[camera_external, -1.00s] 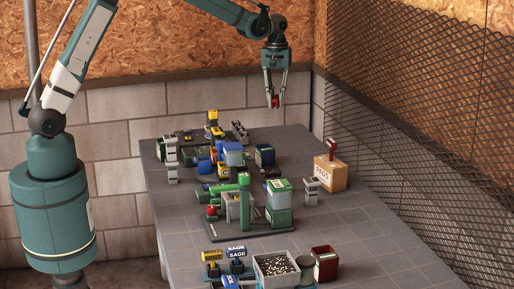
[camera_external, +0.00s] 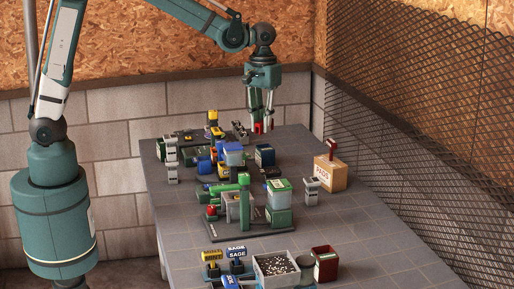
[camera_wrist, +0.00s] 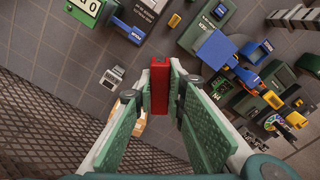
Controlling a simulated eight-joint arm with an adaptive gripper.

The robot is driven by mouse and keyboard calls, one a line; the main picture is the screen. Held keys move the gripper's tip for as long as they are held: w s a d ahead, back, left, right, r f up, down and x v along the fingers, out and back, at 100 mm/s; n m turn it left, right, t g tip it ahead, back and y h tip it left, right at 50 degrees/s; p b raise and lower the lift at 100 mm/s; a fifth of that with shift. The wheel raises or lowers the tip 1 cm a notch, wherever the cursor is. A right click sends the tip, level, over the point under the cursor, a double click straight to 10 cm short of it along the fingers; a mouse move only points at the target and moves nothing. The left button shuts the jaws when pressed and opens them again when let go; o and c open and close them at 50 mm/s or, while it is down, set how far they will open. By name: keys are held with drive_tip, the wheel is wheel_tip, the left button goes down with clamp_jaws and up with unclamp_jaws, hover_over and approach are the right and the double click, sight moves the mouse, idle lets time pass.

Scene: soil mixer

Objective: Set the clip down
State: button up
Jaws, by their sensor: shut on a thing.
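The clip is a small red block (camera_wrist: 159,88), held upright between the two fingers of my gripper (camera_wrist: 160,92) in the wrist view. In the external view my gripper (camera_external: 260,128) points down over the far right part of the table, with the red clip (camera_external: 258,128) at its fingertips. The fingers are shut on the clip. Whether its lower end touches the table cannot be told.
A tan box (camera_external: 329,175) with a red-topped piece stands at the table's right. A green machine (camera_external: 243,205) stands mid-table. A dark blue box (camera_external: 265,155) is close in front of my gripper. Bare grey tabletop (camera_external: 300,150) lies to the right. A mesh fence (camera_external: 420,120) runs along the right.

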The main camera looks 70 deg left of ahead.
drive_tip(key=s+d+f+m+b, duration=0.1)
drive_tip(key=s+d+m+b, duration=0.15)
drive_tip(key=s+d, duration=1.05)
drive_tip(key=m, duration=0.5)
hover_over(183, 240)
drive_tip(key=shift+f, duration=7.15)
drive_tip(key=shift+n+b, duration=0.25)
drive_tip(key=shift+b, duration=0.1)
drive_tip(key=shift+w+f, duration=0.1)
drive_tip(key=shift+f+b, duration=0.9)
drive_tip(key=shift+f, duration=1.9)
drive_tip(key=shift+f+b, duration=0.65)
drive_tip(key=shift+f, duration=1.45)
drive_tip(key=shift+f, duration=0.15)
